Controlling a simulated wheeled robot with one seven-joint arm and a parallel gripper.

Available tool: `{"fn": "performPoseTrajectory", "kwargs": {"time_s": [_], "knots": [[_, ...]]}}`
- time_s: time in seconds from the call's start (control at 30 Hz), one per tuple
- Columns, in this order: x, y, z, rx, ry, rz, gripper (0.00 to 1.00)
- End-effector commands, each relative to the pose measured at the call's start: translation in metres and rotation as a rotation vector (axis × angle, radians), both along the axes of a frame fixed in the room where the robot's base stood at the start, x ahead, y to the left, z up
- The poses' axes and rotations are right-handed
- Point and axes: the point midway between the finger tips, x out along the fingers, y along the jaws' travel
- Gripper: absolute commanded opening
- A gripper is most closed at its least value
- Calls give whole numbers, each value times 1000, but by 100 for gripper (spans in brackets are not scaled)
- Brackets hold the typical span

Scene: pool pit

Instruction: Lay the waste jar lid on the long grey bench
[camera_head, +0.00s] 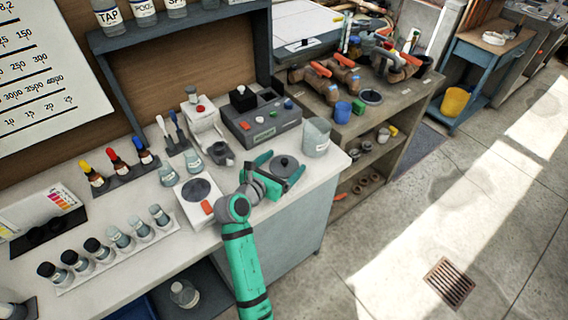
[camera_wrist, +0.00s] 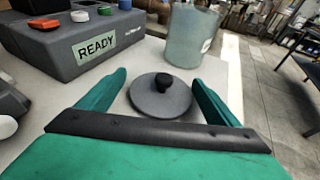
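The waste jar lid, a dark grey disc with a black knob, shows in the head view (camera_head: 286,168) and in the wrist view (camera_wrist: 160,103). It appears to lie flat, knob up, on the pale bench top (camera_head: 336,163) near its right end. My gripper (camera_head: 281,162) is open, with one green finger on each side of the lid. In the wrist view, gaps show between the lid and both fingers (camera_wrist: 160,78). The grey jar (camera_head: 317,138) stands upright just beyond the lid; it also shows in the wrist view (camera_wrist: 190,42). I cannot tell whether this pale bench is the long grey one.
A grey device marked READY (camera_wrist: 90,42) stands left of the lid. A white scale-like unit (camera_head: 198,204) and several small bottles crowd the bench further left. A brown-grey workbench (camera_head: 395,108) with pipe fittings stands beyond the right end. The floor at right is open.

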Motion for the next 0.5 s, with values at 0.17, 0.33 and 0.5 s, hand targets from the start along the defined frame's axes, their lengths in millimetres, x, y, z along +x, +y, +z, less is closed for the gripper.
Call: {"fn": "performPoseTrajectory", "kwargs": {"time_s": [0.17, 0.33, 0.5], "knots": [[-3, -8, -10, 4, 20, -19, 92], [-4, -8, -11, 3, 23, -18, 92], [-4, -8, -10, 4, 23, -18, 92]]}}
